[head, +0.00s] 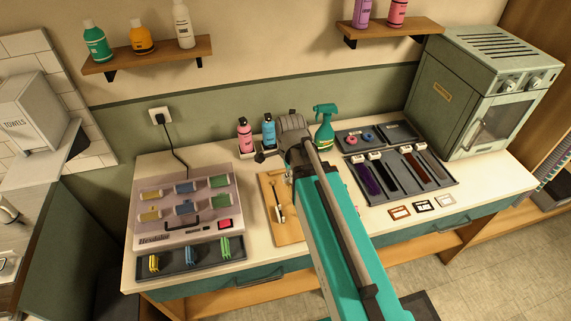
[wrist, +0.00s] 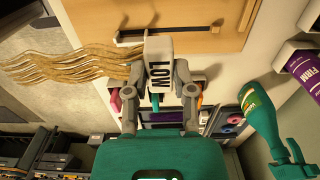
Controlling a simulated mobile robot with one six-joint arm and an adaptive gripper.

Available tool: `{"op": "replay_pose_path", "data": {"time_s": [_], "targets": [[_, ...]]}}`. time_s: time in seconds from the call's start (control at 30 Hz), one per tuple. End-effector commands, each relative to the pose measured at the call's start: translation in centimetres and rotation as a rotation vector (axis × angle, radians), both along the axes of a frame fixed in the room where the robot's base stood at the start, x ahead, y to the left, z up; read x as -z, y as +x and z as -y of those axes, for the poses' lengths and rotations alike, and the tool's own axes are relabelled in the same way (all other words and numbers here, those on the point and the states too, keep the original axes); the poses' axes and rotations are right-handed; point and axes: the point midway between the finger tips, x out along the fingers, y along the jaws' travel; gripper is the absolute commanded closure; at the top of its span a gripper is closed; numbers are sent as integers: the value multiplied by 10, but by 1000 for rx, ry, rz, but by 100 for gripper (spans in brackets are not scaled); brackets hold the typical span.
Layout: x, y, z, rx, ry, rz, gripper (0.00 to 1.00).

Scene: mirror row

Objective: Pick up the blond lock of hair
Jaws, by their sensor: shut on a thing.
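The blond lock of hair (wrist: 75,65) shows in the wrist view as wavy golden strands that stretch left from a white tab (wrist: 159,48) with dark letters. My gripper (wrist: 160,72) is shut on this white tab, with one finger on each side of it. The strands hang free to the left of the fingers. In the head view my arm hides the lock, and the fingertips cannot be made out.
A wooden board (head: 269,221) with a slim tool lies on the counter beside my arm. A dark tray (head: 440,190) with several other locks is to the right. A green spray bottle (head: 325,125) and a heater case (head: 215,230) stand nearby. An oven-like cabinet (head: 450,100) stands at the right.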

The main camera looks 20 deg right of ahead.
Motion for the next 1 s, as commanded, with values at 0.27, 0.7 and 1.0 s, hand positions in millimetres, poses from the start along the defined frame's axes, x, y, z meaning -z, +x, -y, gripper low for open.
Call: {"op": "replay_pose_path", "data": {"time_s": [0.27,0.7,1.0], "targets": [[-10,-21,2,0,0,0,100],[-11,-24,2,0,0,0,100],[-11,-24,2,0,0,0,100]]}}
